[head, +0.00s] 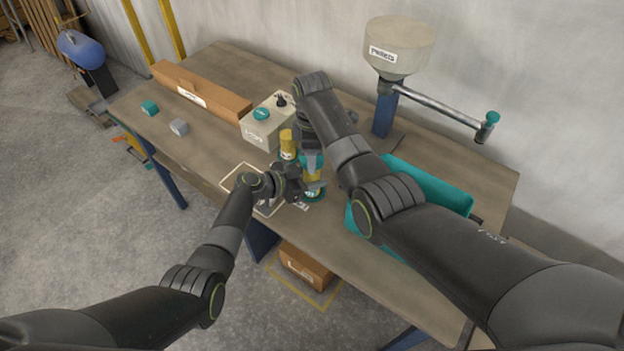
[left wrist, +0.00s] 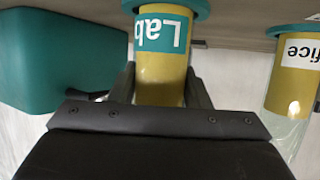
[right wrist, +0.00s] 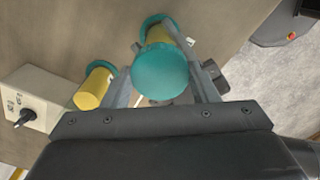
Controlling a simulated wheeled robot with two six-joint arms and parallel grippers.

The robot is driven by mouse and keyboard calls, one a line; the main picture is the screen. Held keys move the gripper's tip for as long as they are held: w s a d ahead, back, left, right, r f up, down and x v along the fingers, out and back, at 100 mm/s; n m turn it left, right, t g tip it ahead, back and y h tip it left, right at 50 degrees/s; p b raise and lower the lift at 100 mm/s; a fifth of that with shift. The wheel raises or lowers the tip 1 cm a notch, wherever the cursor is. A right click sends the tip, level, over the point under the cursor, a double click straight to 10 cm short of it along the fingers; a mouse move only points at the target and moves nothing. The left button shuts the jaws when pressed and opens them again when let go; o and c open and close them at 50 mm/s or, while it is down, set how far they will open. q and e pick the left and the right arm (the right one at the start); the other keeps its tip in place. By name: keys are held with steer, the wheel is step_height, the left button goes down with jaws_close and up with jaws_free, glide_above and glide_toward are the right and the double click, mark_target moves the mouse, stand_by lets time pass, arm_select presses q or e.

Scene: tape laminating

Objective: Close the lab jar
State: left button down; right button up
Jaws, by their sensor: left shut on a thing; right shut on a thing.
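The lab jar (head: 313,190) is a clear jar with yellow contents, a teal base and a teal "Lab" label. It stands near the table's front edge. My left gripper (head: 298,186) is shut on its side; the left wrist view shows the jar (left wrist: 161,75) between the fingers. My right gripper (head: 312,165) points down above the jar and is shut on a round teal lid (right wrist: 160,72). In the right wrist view the lid overlaps the jar (right wrist: 182,32). I cannot tell whether lid and rim touch.
A second yellow jar (head: 287,146), labelled "office", stands just behind. A beige control box (head: 267,125) is at the back left, a teal bin (head: 430,185) at the right, and a light-rimmed tray (head: 229,182) at the front left.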

steer(key=m, duration=0.3)
steer(key=shift+m, duration=0.4)
steer(key=o, duration=1.1)
steer(key=shift+c, duration=0.2)
steer(key=shift+r, duration=2.25)
steer(key=shift+r, duration=0.1)
steer(key=shift+c, duration=0.3)
